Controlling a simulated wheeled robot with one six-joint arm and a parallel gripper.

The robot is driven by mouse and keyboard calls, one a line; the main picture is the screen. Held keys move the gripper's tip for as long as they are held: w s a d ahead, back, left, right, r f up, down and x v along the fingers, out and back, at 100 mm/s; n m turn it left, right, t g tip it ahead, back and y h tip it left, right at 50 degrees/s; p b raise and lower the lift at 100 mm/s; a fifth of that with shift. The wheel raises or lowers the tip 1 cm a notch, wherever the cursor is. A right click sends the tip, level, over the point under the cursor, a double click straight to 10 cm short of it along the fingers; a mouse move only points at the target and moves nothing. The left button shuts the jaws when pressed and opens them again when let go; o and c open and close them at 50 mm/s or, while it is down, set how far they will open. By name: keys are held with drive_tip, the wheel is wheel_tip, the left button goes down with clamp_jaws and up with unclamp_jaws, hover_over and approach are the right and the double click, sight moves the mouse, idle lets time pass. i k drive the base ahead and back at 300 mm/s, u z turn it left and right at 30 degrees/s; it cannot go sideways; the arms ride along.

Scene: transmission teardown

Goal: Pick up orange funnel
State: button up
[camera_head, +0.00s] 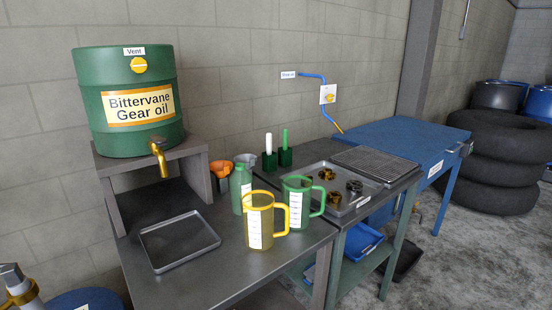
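The orange funnel (220,168) is on the dark metal bench near the wall, right of the barrel stand. Its wide mouth faces up. Its lower part is partly hidden behind the green bottle (240,185). A grey funnel (246,160) is just to its right.
A yellow jug (259,221) and a green jug (299,204) stand in front of the funnels. The green oil barrel (128,101) with a brass tap sits on a raised stand (150,160) to the left. An empty tray (179,241) lies at the bench's front left.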

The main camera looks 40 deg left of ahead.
sight(220, 169)
drive_tip(key=u, duration=0.15)
drive_tip(key=i, duration=1.2)
drive_tip(key=u, duration=1.1)
drive_tip(key=i, duration=0.75)
drive_tip(key=u, duration=1.35)
drive_tip(key=i, duration=0.35)
drive_tip(key=u, duration=0.2)
